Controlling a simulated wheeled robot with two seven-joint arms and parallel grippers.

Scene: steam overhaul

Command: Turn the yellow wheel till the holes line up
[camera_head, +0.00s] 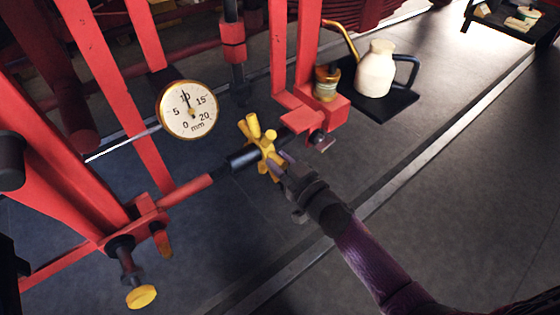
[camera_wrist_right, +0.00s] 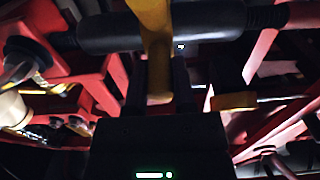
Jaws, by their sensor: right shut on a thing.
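The yellow wheel (camera_head: 260,146) has several stubby spokes and sits on a dark cylindrical sleeve (camera_head: 243,157) between red rods. My right gripper (camera_head: 284,168) is at the wheel's lower right side, shut on one yellow spoke. In the right wrist view a yellow spoke (camera_wrist_right: 157,50) runs down between the dark fingers (camera_wrist_right: 160,85), with the dark sleeve (camera_wrist_right: 110,32) behind it. A round white dial gauge (camera_head: 188,109) marked in mm stands left of the wheel, its needle near 10. The holes cannot be made out clearly. My left gripper is not in view.
A cream oil can (camera_head: 375,72) stands on a dark tray (camera_head: 396,103) at the upper right, beside a small brass-topped jar (camera_head: 327,83). Red frame bars fill the left and top. A yellow knob (camera_head: 141,297) hangs at lower left.

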